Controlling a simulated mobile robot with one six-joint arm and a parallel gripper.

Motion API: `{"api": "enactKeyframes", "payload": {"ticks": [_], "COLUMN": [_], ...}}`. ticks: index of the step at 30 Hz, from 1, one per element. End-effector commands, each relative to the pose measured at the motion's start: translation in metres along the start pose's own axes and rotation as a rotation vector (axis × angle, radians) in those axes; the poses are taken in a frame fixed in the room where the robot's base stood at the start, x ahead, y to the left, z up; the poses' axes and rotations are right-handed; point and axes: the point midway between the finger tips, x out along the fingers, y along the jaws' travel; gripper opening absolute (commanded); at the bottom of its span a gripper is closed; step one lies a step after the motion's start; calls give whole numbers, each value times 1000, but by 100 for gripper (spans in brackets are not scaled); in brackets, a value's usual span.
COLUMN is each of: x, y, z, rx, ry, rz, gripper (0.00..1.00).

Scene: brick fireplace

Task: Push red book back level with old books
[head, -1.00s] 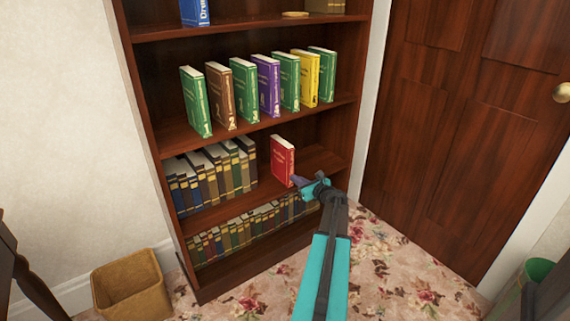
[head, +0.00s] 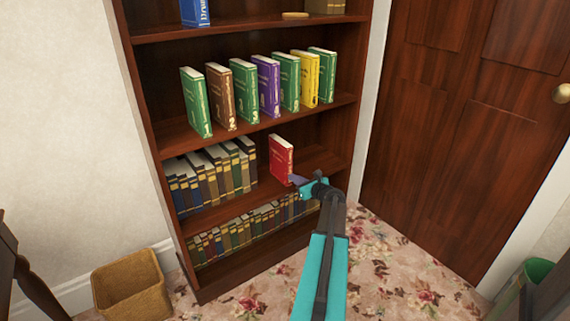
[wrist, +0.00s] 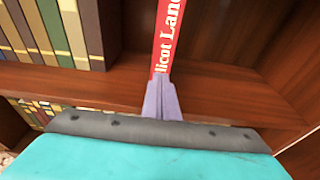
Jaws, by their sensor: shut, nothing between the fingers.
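The red book (head: 281,160) stands upright on the third visible shelf, with a gap between it and the old books. In the wrist view its red spine (wrist: 168,38) with white lettering faces me. The row of old books (head: 212,174) in dark blue, brown and green stands left of it on the same shelf; some show at the left of the wrist view (wrist: 65,30). My gripper (head: 296,180) is shut and empty, its purple fingertips (wrist: 160,98) at the lower end of the red spine. I cannot tell whether they touch it.
Numbered coloured books (head: 262,88) stand on the shelf above. Another row of old books (head: 240,232) fills the shelf below. The shelf right of the red book is bare. A wicker basket (head: 132,288) stands on the floor at left; a wooden door (head: 455,130) is at right.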

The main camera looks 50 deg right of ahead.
Motion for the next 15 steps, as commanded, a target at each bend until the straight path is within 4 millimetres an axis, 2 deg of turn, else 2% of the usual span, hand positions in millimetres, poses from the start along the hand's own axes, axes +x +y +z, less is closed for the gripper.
{"api": "enactKeyframes", "payload": {"ticks": [15], "x": [14], "y": [0], "z": [3], "rx": [0], "ry": [0], "rz": [0], "gripper": [0]}}
